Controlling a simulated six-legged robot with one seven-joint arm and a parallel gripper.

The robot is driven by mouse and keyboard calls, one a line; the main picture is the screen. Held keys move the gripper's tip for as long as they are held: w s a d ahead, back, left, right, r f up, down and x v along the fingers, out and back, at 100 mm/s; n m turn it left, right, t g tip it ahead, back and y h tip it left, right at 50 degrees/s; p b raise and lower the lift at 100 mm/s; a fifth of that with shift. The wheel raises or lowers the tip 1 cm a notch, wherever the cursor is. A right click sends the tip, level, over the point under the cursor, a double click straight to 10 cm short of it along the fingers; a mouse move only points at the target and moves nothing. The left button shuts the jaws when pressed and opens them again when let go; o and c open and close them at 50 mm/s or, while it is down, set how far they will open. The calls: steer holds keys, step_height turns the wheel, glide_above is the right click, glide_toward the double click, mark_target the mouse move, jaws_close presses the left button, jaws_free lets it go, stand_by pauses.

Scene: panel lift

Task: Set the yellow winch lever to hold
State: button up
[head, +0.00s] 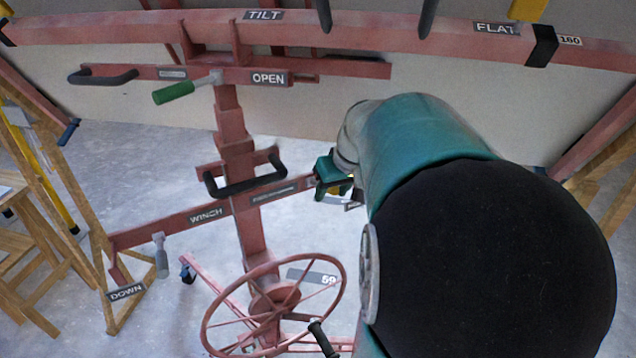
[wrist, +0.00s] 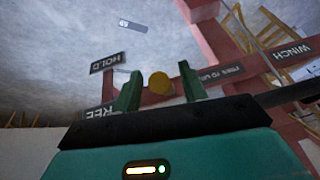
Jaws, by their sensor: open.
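The yellow winch lever shows its round knob (wrist: 160,83) in the wrist view, between the two green fingers of my gripper (wrist: 160,88). The fingers are apart, with a visible gap on each side of the knob. In the wrist view the HOLD label (wrist: 107,62) is upside down, up and left of the knob. A partly covered label ending in REE (wrist: 101,112) is lower left. In the head view my gripper (head: 326,178) is at the right end of the red WINCH bar (head: 228,205). There the lever is mostly hidden by the gripper.
A red handwheel (head: 275,305) stands below the WINCH bar. A grey lever (head: 161,255) hangs near the DOWN label (head: 125,292). A black handle (head: 245,183) and a green-gripped lever (head: 174,93) are on the mast. My arm covers the right side of the head view.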

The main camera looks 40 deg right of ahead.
jaws_close()
